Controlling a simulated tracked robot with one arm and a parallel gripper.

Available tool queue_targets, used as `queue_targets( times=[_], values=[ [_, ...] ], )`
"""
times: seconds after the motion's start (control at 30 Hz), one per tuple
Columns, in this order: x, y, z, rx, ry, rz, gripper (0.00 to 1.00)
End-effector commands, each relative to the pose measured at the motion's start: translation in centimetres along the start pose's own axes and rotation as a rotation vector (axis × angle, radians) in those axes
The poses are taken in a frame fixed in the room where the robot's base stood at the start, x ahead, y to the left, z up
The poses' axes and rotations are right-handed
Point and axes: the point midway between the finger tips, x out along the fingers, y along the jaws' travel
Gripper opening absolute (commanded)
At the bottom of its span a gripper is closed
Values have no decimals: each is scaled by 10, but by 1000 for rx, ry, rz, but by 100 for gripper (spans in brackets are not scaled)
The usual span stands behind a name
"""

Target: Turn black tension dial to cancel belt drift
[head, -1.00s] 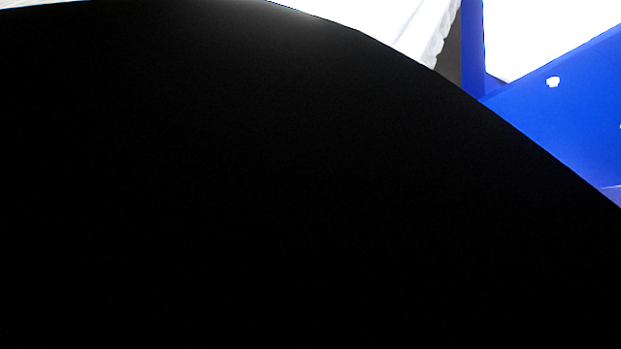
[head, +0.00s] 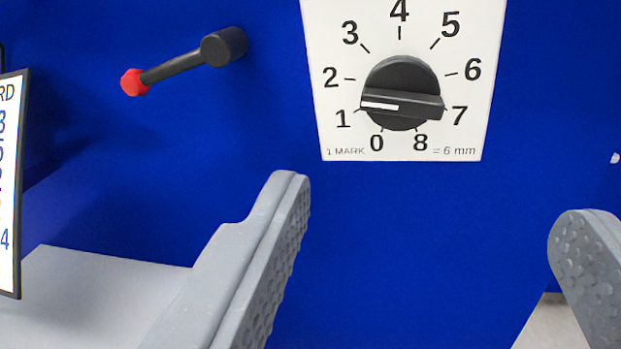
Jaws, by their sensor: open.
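The black tension dial (head: 402,84) is a round knob with a raised grip bar, on a white scale plate (head: 340,22) numbered 0 to 8. The plate reads "1 MARK = 6 mm". The white line on the bar points left, a little above the direction of the 1 mark. My gripper (head: 432,205) is open and empty, its two grey fingers spread wide at the lower middle and right. The dial appears above and between the fingertips, apart from both. No belt shows.
A blue panel (head: 420,240) carries the plate. A black lever with a red knob (head: 134,82) sticks out at upper left. A white card with a dark frame (head: 10,180) stands at the left edge, partly cut off. The panel below the dial is clear.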

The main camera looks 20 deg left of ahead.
Motion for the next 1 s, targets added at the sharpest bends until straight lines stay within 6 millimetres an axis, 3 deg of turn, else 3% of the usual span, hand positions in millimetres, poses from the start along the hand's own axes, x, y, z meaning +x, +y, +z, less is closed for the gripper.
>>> queue_targets(
  times=[0.1,0.27,1.0],
  values=[
    [-10,-3,8,33,27,-2,65],
    [-5,-3,8,38,35,-1,65],
    [111,1,4,36,36,5,65]
  ],
)
